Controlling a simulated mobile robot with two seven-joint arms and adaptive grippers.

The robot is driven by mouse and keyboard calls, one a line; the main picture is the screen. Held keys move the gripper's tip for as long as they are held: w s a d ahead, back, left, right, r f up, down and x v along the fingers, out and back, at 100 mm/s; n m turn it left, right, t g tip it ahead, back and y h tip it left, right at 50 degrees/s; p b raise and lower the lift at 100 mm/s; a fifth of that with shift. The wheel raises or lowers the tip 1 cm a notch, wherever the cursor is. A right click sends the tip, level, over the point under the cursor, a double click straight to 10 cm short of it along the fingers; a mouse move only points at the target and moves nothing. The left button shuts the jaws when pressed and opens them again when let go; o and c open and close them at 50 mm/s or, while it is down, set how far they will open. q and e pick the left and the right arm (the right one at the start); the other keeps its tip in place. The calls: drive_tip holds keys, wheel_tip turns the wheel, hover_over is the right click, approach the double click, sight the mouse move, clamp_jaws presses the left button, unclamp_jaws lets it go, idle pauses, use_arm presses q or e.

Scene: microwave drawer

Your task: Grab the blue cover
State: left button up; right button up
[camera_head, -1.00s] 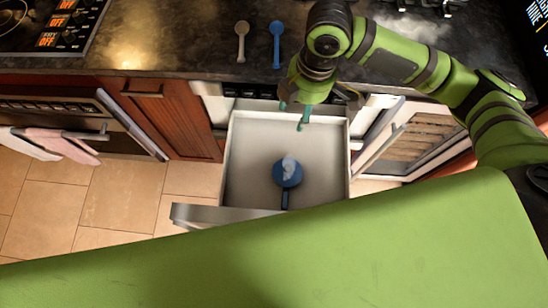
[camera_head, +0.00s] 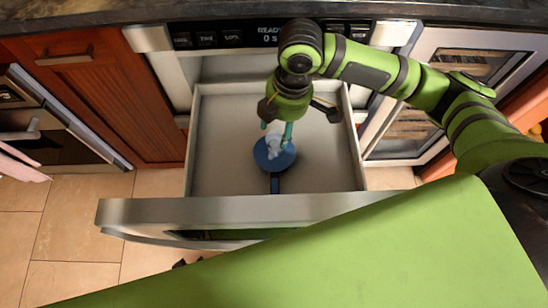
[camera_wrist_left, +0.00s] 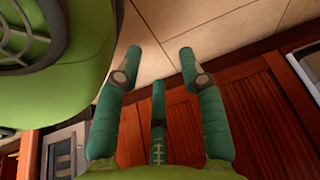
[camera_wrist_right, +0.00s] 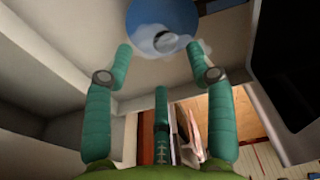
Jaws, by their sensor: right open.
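The blue cover (camera_head: 268,160) is a round blue piece with a dark blue handle pointing toward the drawer front. It lies inside the open drawer (camera_head: 215,175). A whitish cloudy patch shows at its middle. My right gripper (camera_head: 277,133) is open just above the far part of the cover and hides some of it. In the right wrist view the blue cover (camera_wrist_right: 165,14) is beyond the open fingertips (camera_wrist_right: 162,52); I cannot tell whether they touch it. My left gripper (camera_wrist_left: 160,62) is open and empty, with floor and cabinet fronts before it.
The drawer's metal front (camera_head: 150,213) and pale side walls surround the cover. The microwave panel (camera_head: 225,38) and dark counter (camera_head: 120,12) are behind. A red-brown cabinet (camera_head: 95,95) stands left, a glass-fronted unit (camera_head: 455,85) right. The drawer floor around the cover is clear.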

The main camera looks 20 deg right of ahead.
sight(274, 144)
drive_tip(key=shift+s+a+f, duration=0.1)
drive_tip(key=shift+s+f, duration=0.05)
drive_tip(key=shift+f, duration=0.65)
drive_tip(key=f, duration=0.2)
drive_tip(key=a+f+b, duration=0.1)
drive_tip(key=f, duration=0.2)
drive_tip(key=shift+a+f, duration=0.1)
drive_tip(key=shift+f, duration=0.1)
use_arm(q)
drive_tip(key=shift+t, duration=0.5)
drive_tip(key=w, duration=0.4)
drive_tip(key=shift+d, duration=0.15)
use_arm(e)
drive_tip(key=c, duration=1)
